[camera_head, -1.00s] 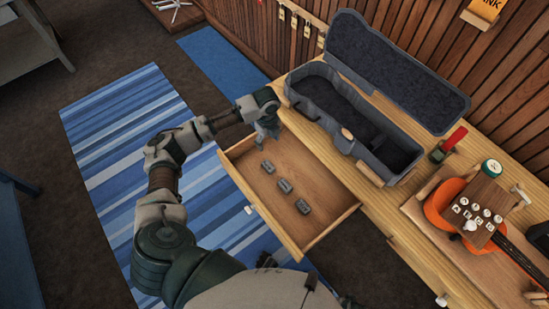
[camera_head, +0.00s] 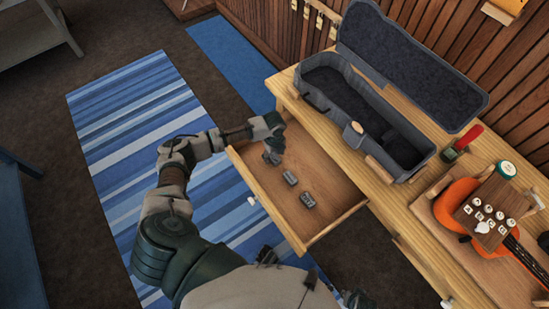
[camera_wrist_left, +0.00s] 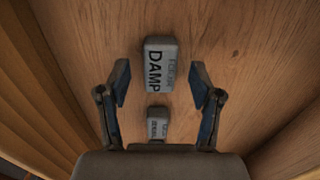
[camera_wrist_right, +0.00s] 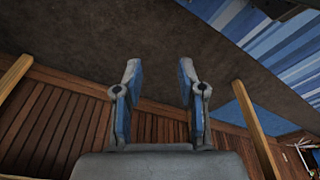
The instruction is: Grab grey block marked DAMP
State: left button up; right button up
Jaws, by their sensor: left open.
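The grey block marked DAMP (camera_wrist_left: 160,66) lies on the wooden drawer floor in the left wrist view, with its lettering facing up. My left gripper (camera_wrist_left: 161,82) is open, with one finger on each side of the block's line and visible gaps beside it. In the head view my left gripper (camera_head: 272,157) points down into the drawer and covers part of its far end. No lettering can be read on the blocks there. My right gripper (camera_wrist_right: 160,78) is open and empty in the right wrist view.
The open drawer (camera_head: 325,233) holds two other visible grey blocks, one nearer (camera_head: 307,200) and one beside my left gripper (camera_head: 290,178). Above it, the bench carries an open instrument case (camera_head: 418,165) and an orange ukulele (camera_head: 450,208). The drawer's walls surround the blocks.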

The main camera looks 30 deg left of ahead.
pick_arm(q)
jog(key=shift+f, duration=0.65)
jog(key=c, duration=1.2)
jog(key=shift+r, duration=0.1)
